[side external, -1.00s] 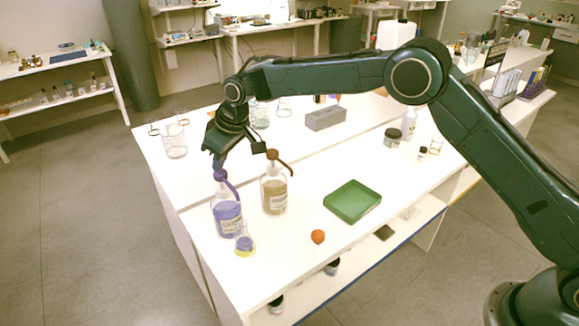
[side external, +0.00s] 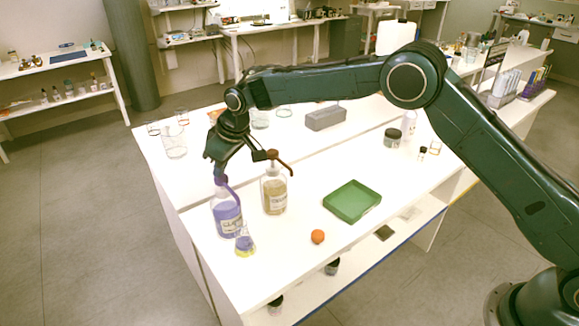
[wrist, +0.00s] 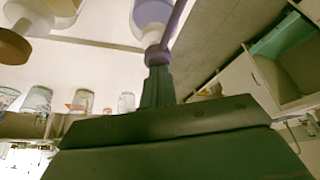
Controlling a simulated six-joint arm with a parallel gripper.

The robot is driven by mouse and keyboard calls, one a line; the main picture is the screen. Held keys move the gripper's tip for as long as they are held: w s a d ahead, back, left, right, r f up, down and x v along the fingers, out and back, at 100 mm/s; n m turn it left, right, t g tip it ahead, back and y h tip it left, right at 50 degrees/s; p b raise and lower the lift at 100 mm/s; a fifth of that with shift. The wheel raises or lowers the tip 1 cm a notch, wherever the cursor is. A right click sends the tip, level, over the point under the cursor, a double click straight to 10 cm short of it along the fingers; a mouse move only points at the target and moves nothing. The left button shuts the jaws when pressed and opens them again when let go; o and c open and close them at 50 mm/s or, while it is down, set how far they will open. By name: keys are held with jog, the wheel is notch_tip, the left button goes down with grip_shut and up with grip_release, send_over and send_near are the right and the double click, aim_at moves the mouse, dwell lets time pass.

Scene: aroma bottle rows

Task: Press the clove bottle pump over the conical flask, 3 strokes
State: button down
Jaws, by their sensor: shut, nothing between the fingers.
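The clove bottle (side external: 227,218) holds purple liquid and has a white label and a purple pump (side external: 222,181) with a spout bent toward the front. In the wrist view the shut fingertips (wrist: 157,65) meet the purple pump head (wrist: 156,54), with the clove bottle (wrist: 152,12) beyond. The contact is partly hidden in the side view.
A second bottle (side external: 274,196) with amber liquid and a brown pump stands close on the right. A green tray (side external: 352,201) and an orange ball (side external: 318,237) lie further right. A grey block (side external: 325,118) and glassware (side external: 174,146) are behind.

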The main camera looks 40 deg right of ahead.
jog(key=shift+f, duration=0.1)
jog(key=shift+r, duration=1.4)
jog(key=shift+r, duration=0.15)
notch_tip(320, 180, up, 6)
jog(key=shift+f, duration=0.1)
dwell(0.6)
